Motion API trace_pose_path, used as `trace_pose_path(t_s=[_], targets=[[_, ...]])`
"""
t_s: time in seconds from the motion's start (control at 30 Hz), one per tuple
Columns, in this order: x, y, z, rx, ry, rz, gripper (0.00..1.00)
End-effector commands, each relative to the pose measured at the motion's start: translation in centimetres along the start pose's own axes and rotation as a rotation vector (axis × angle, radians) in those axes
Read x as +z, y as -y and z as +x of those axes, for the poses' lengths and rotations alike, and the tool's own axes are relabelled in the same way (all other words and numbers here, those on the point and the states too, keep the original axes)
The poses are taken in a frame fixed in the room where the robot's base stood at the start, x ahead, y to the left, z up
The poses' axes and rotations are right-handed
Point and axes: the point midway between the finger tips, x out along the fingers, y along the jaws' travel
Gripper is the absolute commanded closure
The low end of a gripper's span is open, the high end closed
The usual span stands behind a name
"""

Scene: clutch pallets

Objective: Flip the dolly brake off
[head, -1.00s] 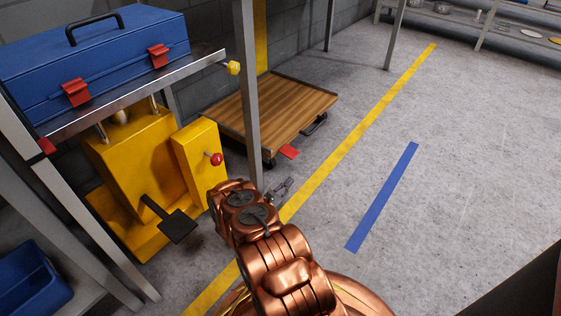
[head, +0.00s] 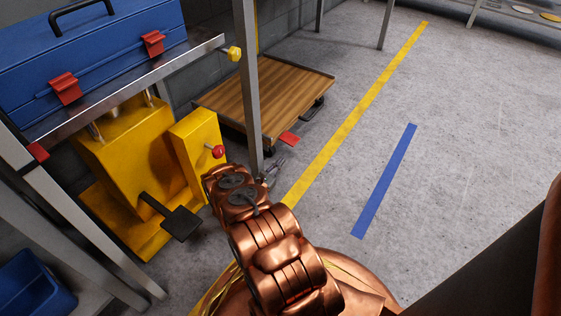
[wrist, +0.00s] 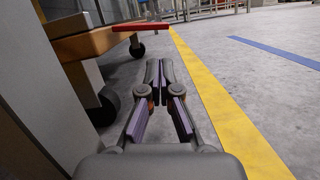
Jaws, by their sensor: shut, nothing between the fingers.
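The dolly (head: 262,92) has a wooden deck and dark casters and stands on the floor behind the grey post. Its red brake pedal (head: 289,139) sticks out at the near right corner, low over the floor. In the wrist view the red pedal (wrist: 140,27) shows as a flat bar ahead of my gripper, beside the dolly's wooden edge (wrist: 85,44). My gripper (head: 281,161) is just short of the pedal and apart from it. In the wrist view my gripper (wrist: 159,65) has its fingertips together with nothing between them.
A grey shelf post (head: 248,90) stands close left of my gripper. A yellow machine (head: 130,150) with a red knob (head: 218,151) and a black pedal (head: 170,216) is left. A blue toolbox (head: 100,60) sits above. Floor right of the yellow line (head: 350,133) is clear.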

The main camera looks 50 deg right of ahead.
Motion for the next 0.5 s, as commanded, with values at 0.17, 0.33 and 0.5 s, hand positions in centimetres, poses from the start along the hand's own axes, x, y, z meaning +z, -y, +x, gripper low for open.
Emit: trace_pose_path(t_s=[0.17, 0.33, 0.5], targets=[[0.2, 0.1, 3.1, -0.003, 0.005, 0.0, 1.0], [0.1, 0.0, 5.6, -0.002, 0.003, 0.002, 1.0], [0.0, 0.0, 7.2, -0.002, 0.004, 0.002, 1.0]])
